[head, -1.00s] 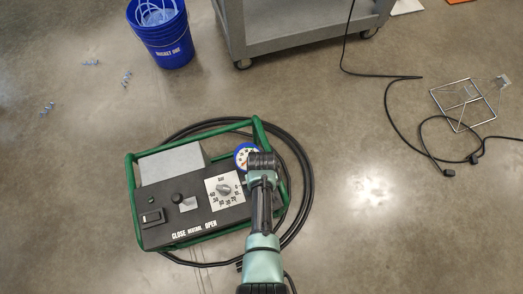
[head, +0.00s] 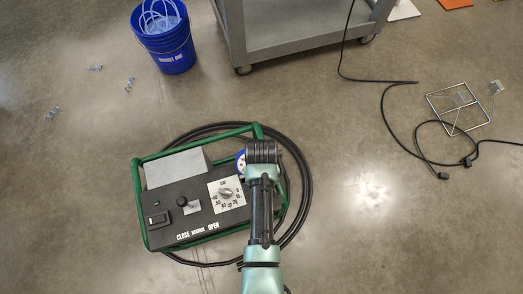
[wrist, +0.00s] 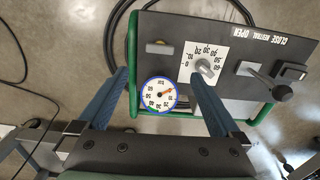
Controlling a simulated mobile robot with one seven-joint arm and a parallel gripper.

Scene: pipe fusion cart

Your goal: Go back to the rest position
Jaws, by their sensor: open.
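My gripper (wrist: 158,76) is open and empty. Its two blue fingers are spread apart over the near side of the green-framed control unit (wrist: 132,60). Between them, the wrist view shows a white dial gauge with a blue rim (wrist: 159,94). In the head view my arm reaches up over the right end of the control unit (head: 165,222), and its wrist partly covers the gauge (head: 240,165). The fingers are hidden there. The panel bears a round knob on a white scale (wrist: 205,68) and a black-knobbed lever (wrist: 281,91).
A black hose (head: 306,190) lies coiled around the unit. A blue bucket (head: 172,55) and a grey cart (head: 300,45) stand behind. A black cable (head: 388,115) and a wire stand (head: 455,125) lie at right. Open floor is at left and lower right.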

